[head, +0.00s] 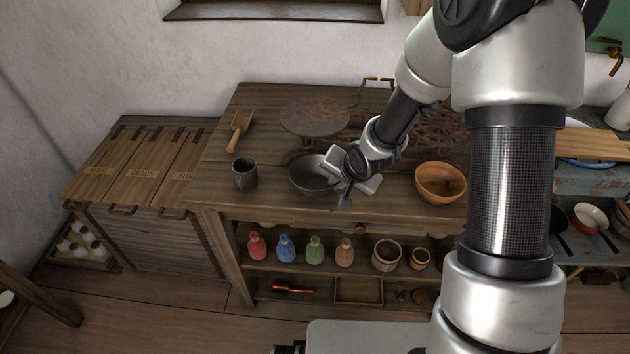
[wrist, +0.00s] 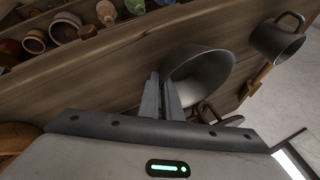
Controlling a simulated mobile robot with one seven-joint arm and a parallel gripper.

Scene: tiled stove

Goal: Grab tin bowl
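The tin bowl (head: 308,174) is a dark grey metal bowl near the front of the wooden worktop, between a tin mug and a wooden bowl. My gripper (head: 346,196) is at its right side in the head view. In the wrist view my gripper's fingers (wrist: 163,88) are close together at the near rim of the tin bowl (wrist: 207,75). One finger is on the inner side and the other on the outer side, with the wall pinched between. The bowl looks empty. My gripper hides part of its right rim in the head view.
A tin mug (head: 245,174) stands left of the bowl, and a wooden bowl (head: 440,182) stands to the right. A wooden scoop (head: 240,131) lies behind the mug. Several coloured bottles (head: 285,248) stand on the shelf below. The worktop's front edge (head: 290,215) is close.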

